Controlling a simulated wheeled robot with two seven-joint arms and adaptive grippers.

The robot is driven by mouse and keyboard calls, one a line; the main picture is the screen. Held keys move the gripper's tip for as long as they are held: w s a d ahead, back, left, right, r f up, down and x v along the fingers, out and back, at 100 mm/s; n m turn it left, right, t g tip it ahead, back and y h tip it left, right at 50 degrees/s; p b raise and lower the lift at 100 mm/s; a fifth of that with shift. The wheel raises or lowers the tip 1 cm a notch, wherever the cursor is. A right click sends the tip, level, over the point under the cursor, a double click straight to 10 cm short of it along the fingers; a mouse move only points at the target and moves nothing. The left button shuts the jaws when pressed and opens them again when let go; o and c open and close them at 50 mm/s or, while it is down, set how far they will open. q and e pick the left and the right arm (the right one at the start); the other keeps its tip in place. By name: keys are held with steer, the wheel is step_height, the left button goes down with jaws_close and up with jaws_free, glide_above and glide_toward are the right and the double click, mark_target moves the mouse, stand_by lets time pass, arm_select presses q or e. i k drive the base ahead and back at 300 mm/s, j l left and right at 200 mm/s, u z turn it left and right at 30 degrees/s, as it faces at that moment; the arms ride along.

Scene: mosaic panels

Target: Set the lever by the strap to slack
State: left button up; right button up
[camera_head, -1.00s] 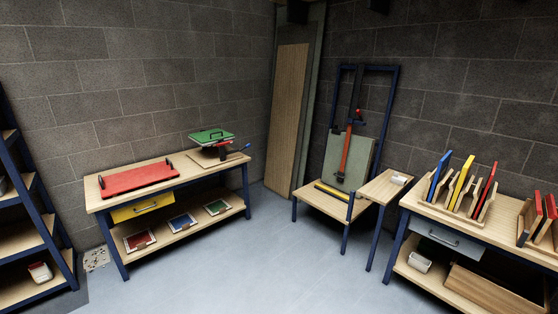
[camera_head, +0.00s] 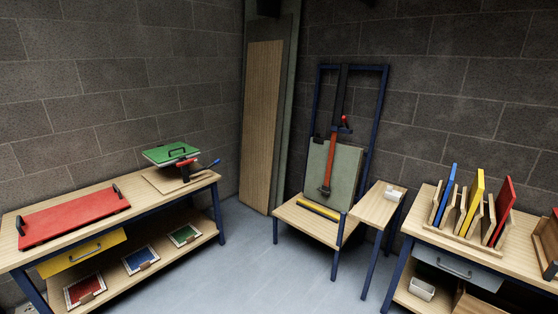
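An orange-red strap (camera_head: 331,160) runs down the front of a grey-green panel (camera_head: 347,178) that leans in a dark blue upright frame (camera_head: 379,110). By the strap's upper end is a small lever with a red knob (camera_head: 345,119); the knob points up. The lever's exact setting is too small to read. A dark fitting (camera_head: 324,191) is at the strap's lower end. Neither of my grippers is in view.
The frame stands behind a low wooden table (camera_head: 292,214) with a yellow bar (camera_head: 318,210) and a side top (camera_head: 377,207). A right bench (camera_head: 436,228) holds racked panels. Floor between is clear.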

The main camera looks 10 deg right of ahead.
mark_target(344, 120)
steer(key=i, duration=1.15)
steer(key=i+l, duration=0.1)
steer(key=i, duration=0.5)
steer(key=i+l+u, duration=0.1)
steer(key=i, duration=0.55)
